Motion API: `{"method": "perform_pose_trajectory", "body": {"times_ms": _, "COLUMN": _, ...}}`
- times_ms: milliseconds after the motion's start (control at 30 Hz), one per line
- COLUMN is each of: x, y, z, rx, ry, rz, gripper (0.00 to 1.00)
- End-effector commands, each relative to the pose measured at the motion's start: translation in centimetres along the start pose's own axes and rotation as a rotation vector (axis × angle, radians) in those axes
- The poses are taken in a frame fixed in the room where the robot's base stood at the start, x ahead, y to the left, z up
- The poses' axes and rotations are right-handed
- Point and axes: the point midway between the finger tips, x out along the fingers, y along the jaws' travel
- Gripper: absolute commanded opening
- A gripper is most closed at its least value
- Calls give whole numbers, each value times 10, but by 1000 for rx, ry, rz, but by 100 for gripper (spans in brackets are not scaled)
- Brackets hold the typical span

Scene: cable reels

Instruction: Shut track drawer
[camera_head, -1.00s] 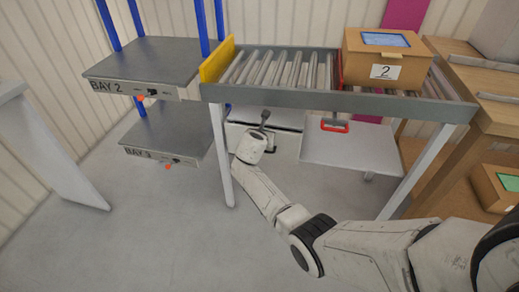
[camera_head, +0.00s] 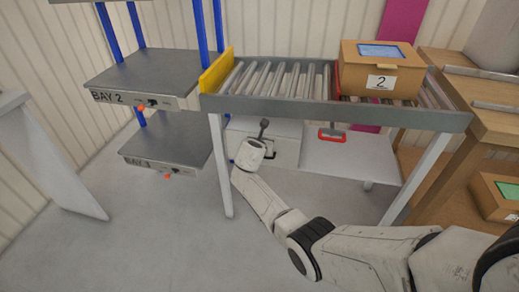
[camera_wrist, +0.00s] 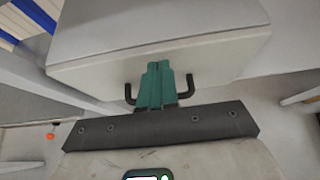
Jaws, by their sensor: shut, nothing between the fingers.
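The track drawer (camera_head: 287,152) is a pale grey box-shaped unit under the roller conveyor, left of a white shelf. Its front panel (camera_wrist: 222,62) fills the upper middle of the wrist view, with a dark bar handle (camera_wrist: 188,88) low on it. My gripper (camera_wrist: 158,66) has teal fingers shut together in front of the panel, between the two visible ends of the handle. The fingers hide the handle's middle. I cannot tell whether they touch the panel or how far the drawer stands out. The gripper also shows in the head view (camera_head: 264,123).
The conveyor (camera_head: 300,104) spans above, with its leg (camera_head: 220,165) left of my arm. A cardboard box (camera_head: 362,80) marked 2 sits on it. A red-framed handle (camera_head: 332,135) hangs by the white shelf (camera_head: 350,160). BAY shelves (camera_head: 150,78) stand left. The floor in front is clear.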

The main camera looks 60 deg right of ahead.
Motion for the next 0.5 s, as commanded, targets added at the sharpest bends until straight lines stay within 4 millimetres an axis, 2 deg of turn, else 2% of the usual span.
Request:
{"method": "perform_pose_trajectory", "body": {"times_ms": 300, "x": -62, "y": 4, "z": -5, "rx": -4, "ry": 4, "rz": -1, "gripper": 0}}
{"method": "perform_pose_trajectory", "body": {"times_ms": 500, "x": -94, "y": 4, "z": -6, "rx": -4, "ry": 5, "rz": -2, "gripper": 0}}
